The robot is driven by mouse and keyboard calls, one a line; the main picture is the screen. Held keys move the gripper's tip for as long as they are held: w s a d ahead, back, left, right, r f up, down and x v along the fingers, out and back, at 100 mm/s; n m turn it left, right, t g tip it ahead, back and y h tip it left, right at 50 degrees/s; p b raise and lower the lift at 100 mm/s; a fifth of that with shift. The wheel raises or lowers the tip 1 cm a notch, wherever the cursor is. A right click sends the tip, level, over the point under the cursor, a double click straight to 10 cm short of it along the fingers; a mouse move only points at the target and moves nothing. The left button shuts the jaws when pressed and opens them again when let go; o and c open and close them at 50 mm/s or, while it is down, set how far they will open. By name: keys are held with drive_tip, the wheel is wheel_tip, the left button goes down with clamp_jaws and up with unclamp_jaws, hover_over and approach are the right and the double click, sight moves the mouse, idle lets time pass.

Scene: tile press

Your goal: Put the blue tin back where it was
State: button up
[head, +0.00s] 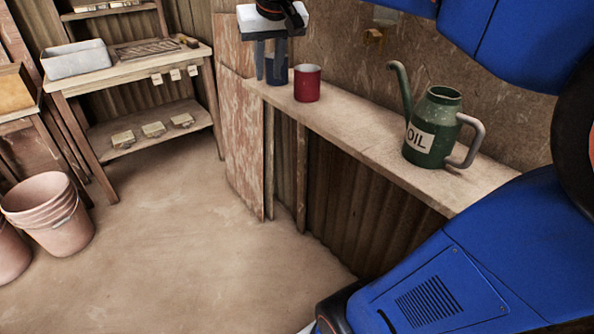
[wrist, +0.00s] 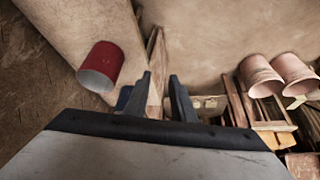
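The blue tin (head: 284,75) stands at the far left end of the wall shelf (head: 345,125), partly hidden by my gripper (head: 267,76). In the wrist view only a small part of the blue tin (wrist: 123,98) shows, beside the left finger. My gripper (wrist: 162,92) points down there with its fingers apart and nothing visible between them. A red tin (head: 307,84) stands on the shelf just right of the blue tin, and it also shows in the wrist view (wrist: 103,65). I cannot tell whether a finger touches the blue tin.
A green oil can (head: 432,128) with a long spout stands farther right on the shelf. A workbench (head: 130,72) with a grey metal tray (head: 78,60) is at the back left. Pink buckets (head: 50,215) stand on the floor at left. The middle floor is clear.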

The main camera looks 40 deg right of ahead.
drive_tip(key=s+a+f+n, duration=0.1)
drive_tip(key=s+a+f, duration=0.2)
drive_tip(key=s+f, duration=0.7)
drive_tip(key=s+a+f+n+y, duration=0.1)
drive_tip(key=s+a+f+n, duration=0.1)
drive_tip(key=s+f, duration=0.9)
wheel_tip(320, 180, down, 2)
drive_tip(key=shift+a+f, duration=0.25)
drive_tip(key=shift+a, duration=0.55)
